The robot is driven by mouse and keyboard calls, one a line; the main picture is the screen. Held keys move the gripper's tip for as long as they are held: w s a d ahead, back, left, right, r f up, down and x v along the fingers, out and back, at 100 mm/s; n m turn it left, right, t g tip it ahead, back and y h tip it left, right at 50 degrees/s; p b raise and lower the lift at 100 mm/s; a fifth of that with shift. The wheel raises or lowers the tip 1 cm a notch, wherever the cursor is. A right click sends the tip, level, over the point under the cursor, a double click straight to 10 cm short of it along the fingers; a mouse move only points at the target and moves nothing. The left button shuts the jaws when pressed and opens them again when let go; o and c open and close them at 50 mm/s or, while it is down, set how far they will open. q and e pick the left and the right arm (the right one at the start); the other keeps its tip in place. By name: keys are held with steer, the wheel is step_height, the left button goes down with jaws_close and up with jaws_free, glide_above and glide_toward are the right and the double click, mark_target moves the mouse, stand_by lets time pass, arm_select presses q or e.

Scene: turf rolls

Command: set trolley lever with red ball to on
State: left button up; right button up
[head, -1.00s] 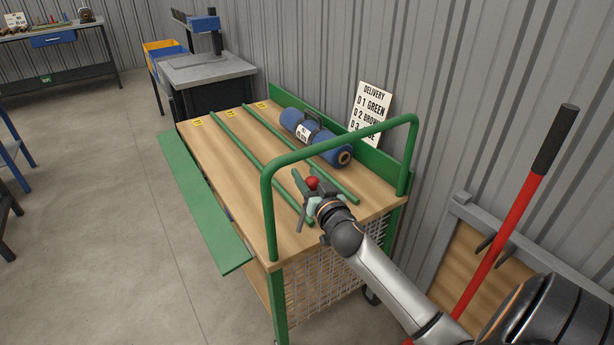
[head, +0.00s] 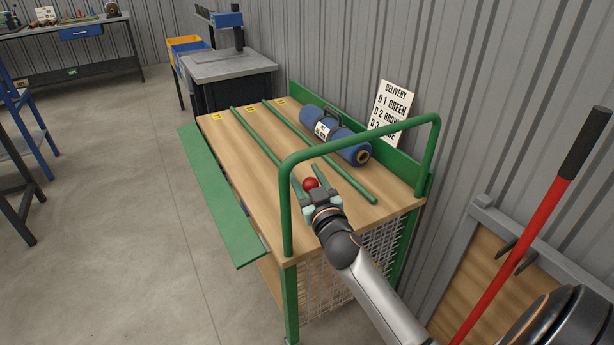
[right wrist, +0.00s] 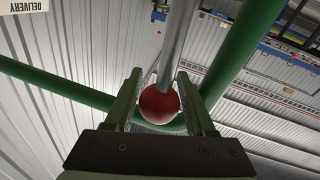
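The red ball (head: 310,183) is at the near end of the trolley (head: 245,150), by its green push handle (head: 350,138). In the right wrist view the ball (right wrist: 159,104) sits on the end of a grey rod (right wrist: 174,50), the lever. My right gripper (head: 312,192) is at the ball. In the wrist view its two fingers (right wrist: 160,85) stand apart on either side of the ball, with narrow gaps. The gripper looks open. The lever's base and any on/off marks are hidden. My left gripper is not in view.
A blue roll (head: 335,134) and green rails (head: 258,138) lie on the wooden trolley top. A green flap (head: 220,200) hangs along the left side. A delivery sign (head: 390,108) stands by the wall. A red-handled tool (head: 525,235) leans at the right.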

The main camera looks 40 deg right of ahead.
steer(key=shift+o, duration=1.4)
steer(key=s+d+f+m+p, duration=0.1)
steer(key=d+m, duration=0.3)
steer(key=d, duration=0.1)
steer(key=r+v, duration=0.1)
steer(key=v, duration=1.1)
steer(key=s+a+f+n+g+y+p, duration=0.3)
steer(key=s+a+f+p, duration=0.1)
steer(key=a+f, duration=0.3)
steer(key=s+a+f+n+g+y+p, duration=0.3)
steer(key=s+a+f+g+p, duration=0.1)
steer(key=a, duration=0.6)
steer(key=shift+s+f+y+p, duration=0.3)
steer(key=shift+s+f+p, duration=0.55)
steer(key=shift+f, duration=0.95)
